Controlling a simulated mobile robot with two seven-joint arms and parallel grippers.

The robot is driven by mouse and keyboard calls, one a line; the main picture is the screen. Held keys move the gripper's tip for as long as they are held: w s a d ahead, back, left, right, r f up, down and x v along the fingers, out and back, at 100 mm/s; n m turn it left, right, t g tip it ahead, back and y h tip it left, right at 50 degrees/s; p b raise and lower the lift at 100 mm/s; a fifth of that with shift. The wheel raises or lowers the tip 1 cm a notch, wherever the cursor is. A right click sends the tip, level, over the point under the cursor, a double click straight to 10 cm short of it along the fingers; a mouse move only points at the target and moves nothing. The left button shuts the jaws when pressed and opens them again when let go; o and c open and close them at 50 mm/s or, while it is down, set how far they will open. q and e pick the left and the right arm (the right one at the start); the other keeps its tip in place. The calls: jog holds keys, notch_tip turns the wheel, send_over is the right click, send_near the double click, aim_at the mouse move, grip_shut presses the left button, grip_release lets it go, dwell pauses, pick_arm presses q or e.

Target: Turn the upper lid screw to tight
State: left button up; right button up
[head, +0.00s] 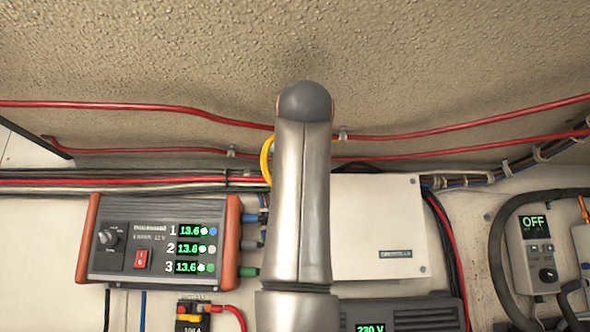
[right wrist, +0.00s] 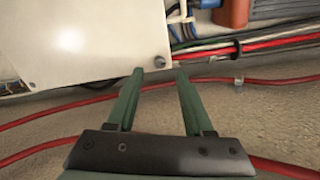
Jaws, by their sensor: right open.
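The white box lid (head: 375,230) is on the wall right of centre in the head view, its left part hidden behind my arm. In the right wrist view the lid (right wrist: 75,40) fills the upper left, upside down. A small grey screw (right wrist: 160,62) sits at its corner beside the red and black cables. My right gripper (right wrist: 158,72) is open, its two green fingers pointing at the screw. The screw shows between the fingertips, just beyond them; I cannot tell whether they touch it. My left gripper is in neither view.
Red cables (head: 430,131) run along the textured surface above the box. A charger with orange ends (head: 150,270) is to the left and a dark 230 V unit (head: 430,313) below. A controller reading OFF (head: 533,255) and a thick black hose (head: 497,250) are at right.

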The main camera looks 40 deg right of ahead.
jog(key=shift+p+x, duration=0.55)
jog(key=shift+x, duration=1.65)
jog(key=shift+c, duration=0.3)
grip_shut()
